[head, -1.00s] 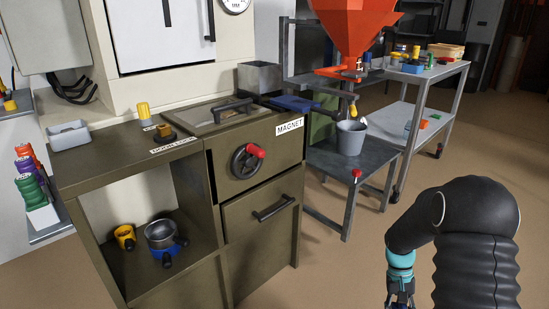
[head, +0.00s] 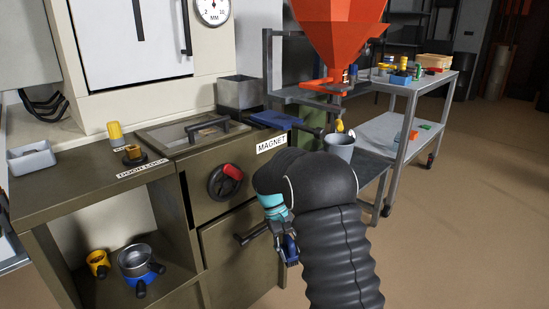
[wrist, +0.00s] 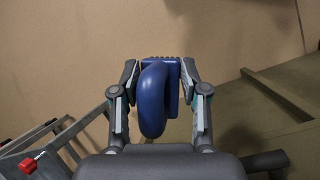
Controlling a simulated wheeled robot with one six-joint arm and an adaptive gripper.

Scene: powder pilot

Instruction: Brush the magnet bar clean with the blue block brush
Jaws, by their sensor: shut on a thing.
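My gripper (wrist: 160,78) is shut on the blue block brush (wrist: 153,100), which has a rounded loop handle and sits between both fingers in the wrist view. In the head view my gripper (head: 281,232) hangs in front of the cabinet with the brush (head: 291,250) low in it, partly hidden by the fingers. The cabinet bears a MAGNET label (head: 271,142), a lidded top hatch (head: 196,132) with a dark handle, and a handwheel (head: 226,182) with a red knob. I cannot make out the magnet bar in either view.
A flat blue object (head: 272,119) lies at the cabinet's right edge beside a grey metal bin (head: 240,93). A red hopper (head: 335,35) stands over a grey bucket (head: 340,147). A trolley (head: 412,85) is at the right. Open floor (head: 470,210) lies right of my arm.

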